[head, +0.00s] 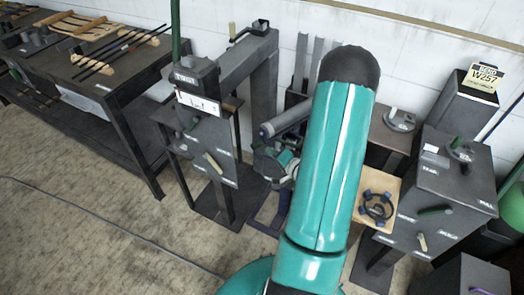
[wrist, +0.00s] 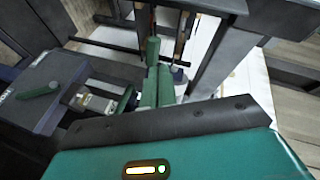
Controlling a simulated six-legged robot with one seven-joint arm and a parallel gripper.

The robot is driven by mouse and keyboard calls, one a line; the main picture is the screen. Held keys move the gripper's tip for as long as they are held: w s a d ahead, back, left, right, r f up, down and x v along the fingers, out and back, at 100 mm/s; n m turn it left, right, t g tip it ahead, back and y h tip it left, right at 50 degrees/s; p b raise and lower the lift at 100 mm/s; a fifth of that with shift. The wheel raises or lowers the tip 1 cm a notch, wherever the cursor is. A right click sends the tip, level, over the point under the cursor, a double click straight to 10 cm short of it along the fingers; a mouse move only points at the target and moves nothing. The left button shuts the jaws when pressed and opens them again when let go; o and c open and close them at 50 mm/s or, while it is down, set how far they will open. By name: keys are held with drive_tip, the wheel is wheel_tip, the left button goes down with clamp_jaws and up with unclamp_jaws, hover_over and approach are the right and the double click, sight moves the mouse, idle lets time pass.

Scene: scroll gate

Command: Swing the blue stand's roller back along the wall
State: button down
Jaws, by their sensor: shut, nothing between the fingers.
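The blue stand shows in the head view by its dark blue foot (head: 268,213), low behind my teal arm. A grey-blue roller (head: 284,122) juts out sideways above it, near the wall, and its right end passes behind my arm. My gripper (head: 287,162) is partly hidden by the arm, close below the roller. In the wrist view my green fingers (wrist: 158,78) are together and empty, in front of dark posts and bars. I cannot tell whether they touch the stand. The roller is not clear in the wrist view.
A grey machine with a post (head: 205,125) stands left of the stand. A dark cabinet (head: 440,190) and a wooden board with a black ring (head: 377,205) are at right. A long bench (head: 95,85) fills the left. The front floor (head: 90,225) is open, crossed by a cable.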

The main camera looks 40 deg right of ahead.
sight(256, 146)
drive_tip(key=s+f+m+t, duration=0.3)
drive_tip(key=s+m, duration=0.1)
drive_tip(key=s, duration=0.1)
drive_tip(key=w, duration=0.9)
drive_tip(key=shift+w+a+r, duration=0.15)
drive_tip(key=shift+w+r, duration=0.05)
drive_tip(key=shift+w, duration=0.2)
drive_tip(key=shift+w, duration=0.1)
drive_tip(key=shift+w+a+m+h, duration=0.15)
drive_tip(key=shift+w+m+h, duration=0.25)
drive_tip(key=shift+w, duration=0.15)
drive_tip(key=w+d+m+g+h, duration=0.3)
drive_tip(key=w+h, duration=0.5)
drive_tip(key=w, duration=0.6)
drive_tip(key=shift+d+m, duration=0.55)
drive_tip(key=shift+m, duration=0.65)
drive_tip(key=shift+a, duration=0.1)
